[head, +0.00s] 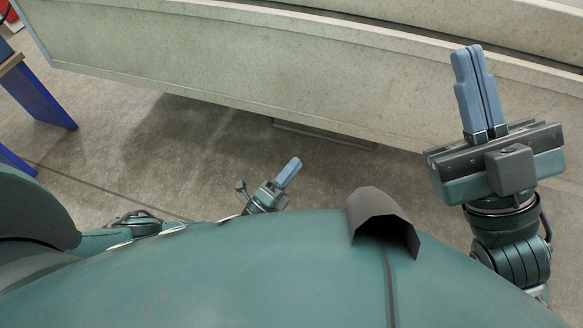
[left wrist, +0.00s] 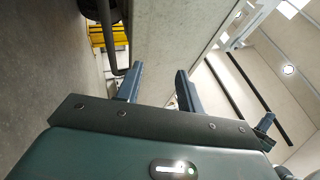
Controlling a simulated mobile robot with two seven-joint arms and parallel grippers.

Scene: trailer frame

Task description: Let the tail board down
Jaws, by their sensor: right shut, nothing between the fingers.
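The pale tail board (head: 250,75) runs across the top of the head view as a long panel, with its top rim and another pale surface beyond it. It looks upright; its latches cannot be made out. My right gripper (head: 477,60) is shut and empty, its blue fingers together in front of the panel in the picture. My left gripper (head: 291,170) is low, over the floor on the near side of the panel. In the left wrist view its fingers (left wrist: 160,70) are apart with nothing held, and a pale panel (left wrist: 170,30) lies beyond them.
Blue legs of a stand (head: 38,92) are at the far left, with a red object (head: 6,12) behind. Bare concrete floor (head: 110,130) lies before the panel. The left wrist view shows a dark round part (left wrist: 98,8) and something yellow (left wrist: 118,38).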

